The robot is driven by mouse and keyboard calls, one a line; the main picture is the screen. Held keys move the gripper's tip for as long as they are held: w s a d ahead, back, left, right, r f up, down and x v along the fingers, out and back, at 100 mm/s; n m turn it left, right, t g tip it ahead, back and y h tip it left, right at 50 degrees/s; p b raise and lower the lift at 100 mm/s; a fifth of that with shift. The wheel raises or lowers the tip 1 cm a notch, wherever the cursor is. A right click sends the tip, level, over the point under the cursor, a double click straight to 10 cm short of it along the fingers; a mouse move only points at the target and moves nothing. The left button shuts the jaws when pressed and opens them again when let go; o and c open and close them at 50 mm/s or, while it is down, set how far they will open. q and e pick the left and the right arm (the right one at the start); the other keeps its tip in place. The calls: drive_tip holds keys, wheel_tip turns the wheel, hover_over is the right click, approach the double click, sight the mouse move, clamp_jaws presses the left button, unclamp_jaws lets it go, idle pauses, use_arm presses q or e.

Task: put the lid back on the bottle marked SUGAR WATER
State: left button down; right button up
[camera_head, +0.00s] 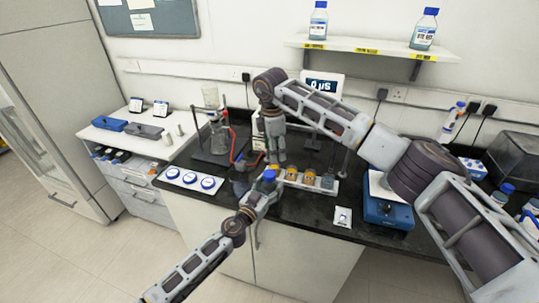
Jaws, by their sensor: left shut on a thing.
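My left gripper (266,187) reaches up to the bench's front edge and is shut on a small blue thing (270,175), which looks like a lid. My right gripper (277,158) points down just behind and above it; its fingers are too small and dark to read. A white rack (318,188) just right of the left gripper holds containers with orange tops (300,178) and a grey-blue one (327,182). No SUGAR WATER label is readable; my grippers hide part of this area.
A white strip with three blue rings (190,180) lies at the bench's left front. A glass flask (219,140) on a stand is behind it. A blue device (388,212) stands to the right. A wall shelf (375,47) bears two blue-capped bottles.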

drive_tip(key=n, duration=0.7)
drive_tip(key=shift+s+a+f, duration=0.1)
drive_tip(key=shift+s+f, duration=0.15)
drive_tip(key=shift+f, duration=0.05)
drive_tip(key=n, duration=0.7)
drive_tip(key=shift+s+a+f, duration=0.15)
drive_tip(key=shift+s+f, duration=0.1)
drive_tip(key=n, duration=0.7)
drive_tip(key=shift+s+a+f+n+g, duration=0.1)
drive_tip(key=shift+s+a+n+g, duration=0.1)
drive_tip(key=shift+n+g, duration=0.1)
drive_tip(key=n, duration=0.3)
drive_tip(key=shift+a+n, duration=0.1)
drive_tip(key=shift+n, duration=0.3)
drive_tip(key=n, duration=0.4)
drive_tip(key=shift+s+a, duration=0.1)
drive_tip(key=n, duration=0.5)
drive_tip(key=shift+a+n, duration=0.1)
drive_tip(key=shift+n, duration=0.2)
drive_tip(key=n, duration=0.5)
drive_tip(key=shift+s+n+y, duration=0.1)
drive_tip(key=shift+n+y, duration=0.2)
drive_tip(key=n, duration=0.5)
drive_tip(key=shift+a, duration=0.1)
drive_tip(key=n, duration=0.6)
